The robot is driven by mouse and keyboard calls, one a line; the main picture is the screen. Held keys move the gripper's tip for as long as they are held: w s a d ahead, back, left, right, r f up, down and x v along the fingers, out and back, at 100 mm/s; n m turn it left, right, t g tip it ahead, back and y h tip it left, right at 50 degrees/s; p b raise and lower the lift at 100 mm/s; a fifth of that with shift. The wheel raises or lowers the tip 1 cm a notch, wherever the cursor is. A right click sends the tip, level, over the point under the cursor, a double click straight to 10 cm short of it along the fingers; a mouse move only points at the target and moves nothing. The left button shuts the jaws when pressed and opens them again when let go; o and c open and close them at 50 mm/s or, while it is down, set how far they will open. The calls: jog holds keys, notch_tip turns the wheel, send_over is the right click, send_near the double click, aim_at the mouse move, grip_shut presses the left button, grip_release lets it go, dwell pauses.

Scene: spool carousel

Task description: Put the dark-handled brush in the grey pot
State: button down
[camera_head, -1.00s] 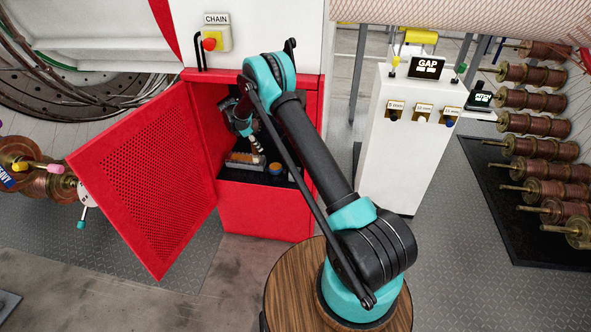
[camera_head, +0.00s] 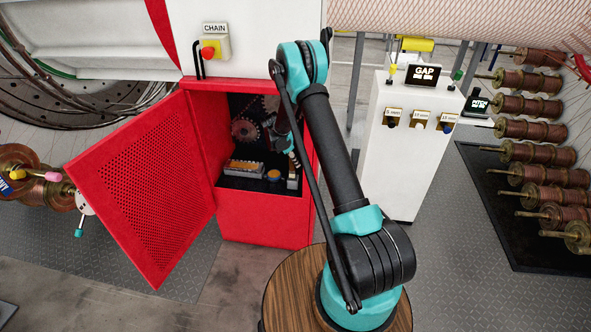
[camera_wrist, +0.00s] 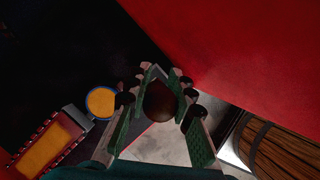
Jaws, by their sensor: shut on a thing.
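My gripper (camera_wrist: 160,108) is shut on a dark brown rounded thing, which looks like the handle end of the dark-handled brush (camera_wrist: 159,101). The brush's other end is hidden from the wrist camera. A small light grey upright thing (camera_head: 292,182) stands at the right of the cabinet floor, below the gripper. It may be the grey pot, but it is partly hidden and I cannot tell for sure.
A blue-rimmed tin with orange contents (camera_head: 273,175) and a tray with an orange filling (camera_head: 243,166) stand on the cabinet floor; the tin also shows in the wrist view (camera_wrist: 101,102). Gears (camera_head: 245,130) are at the back. The perforated red door (camera_head: 145,185) hangs open leftward.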

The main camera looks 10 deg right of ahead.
jog(key=shift+d+f, duration=0.15)
jog(key=shift+f, duration=1)
jog(key=shift+d+f, duration=0.1)
jog(key=shift+f, duration=1)
jog(key=c, duration=1.3)
grip_release()
jog(key=shift+f, duration=0.1)
jog(key=v, duration=1.2)
jog(key=shift+s, duration=0.1)
